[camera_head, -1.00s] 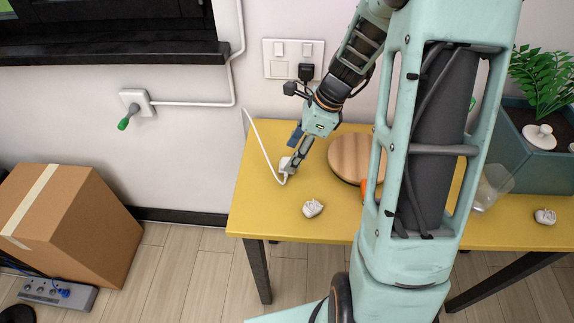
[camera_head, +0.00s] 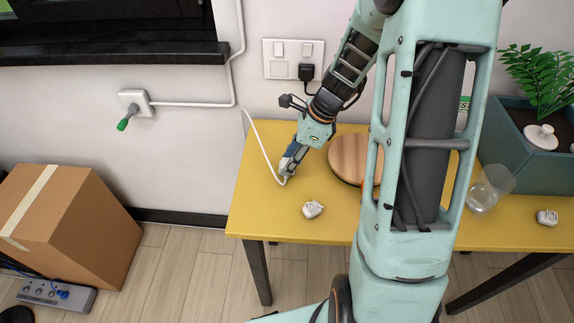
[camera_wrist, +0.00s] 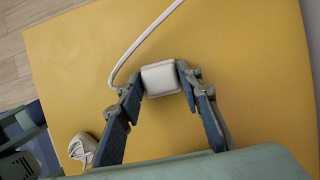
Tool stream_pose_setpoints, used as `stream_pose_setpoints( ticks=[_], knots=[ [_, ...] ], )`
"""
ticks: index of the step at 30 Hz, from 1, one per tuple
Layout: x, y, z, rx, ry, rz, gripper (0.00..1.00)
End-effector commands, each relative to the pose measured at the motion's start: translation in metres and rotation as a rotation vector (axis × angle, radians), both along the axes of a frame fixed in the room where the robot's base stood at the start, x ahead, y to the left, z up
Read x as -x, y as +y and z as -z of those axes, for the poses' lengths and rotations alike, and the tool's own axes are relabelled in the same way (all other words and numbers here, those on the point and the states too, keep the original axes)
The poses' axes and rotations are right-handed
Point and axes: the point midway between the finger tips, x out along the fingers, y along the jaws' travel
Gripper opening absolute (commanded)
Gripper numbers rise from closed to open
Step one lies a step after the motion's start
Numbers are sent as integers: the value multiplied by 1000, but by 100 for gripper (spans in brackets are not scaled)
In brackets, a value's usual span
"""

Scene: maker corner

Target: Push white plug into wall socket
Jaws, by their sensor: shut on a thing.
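The white plug (camera_wrist: 161,78) sits between the two fingertips of my gripper (camera_wrist: 160,82) in the wrist view, and the fingers are shut on it. Its white cable (camera_wrist: 132,48) runs from beside it toward the top of the picture. In the head view my gripper (camera_head: 286,172) points down at the left part of the yellow table, and the fingers mostly hide the plug. I cannot tell whether the plug touches the table. The wall socket panel (camera_head: 270,69) is on the wall behind, with two switches on top and a black plug (camera_head: 306,72) in its right side.
A round wooden board (camera_head: 350,157) lies right of my gripper. A small white object (camera_head: 313,209) lies near the front edge of the yellow table (camera_head: 262,205).

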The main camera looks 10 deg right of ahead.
Motion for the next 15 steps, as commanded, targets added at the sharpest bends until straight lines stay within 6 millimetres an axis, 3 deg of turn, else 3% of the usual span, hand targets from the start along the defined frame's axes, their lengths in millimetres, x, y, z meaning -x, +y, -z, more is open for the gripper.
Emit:
stream_pose_setpoints(
  ticks=[15],
  knots=[
    [0,0,-12,0,0,-1,11]
  ],
)
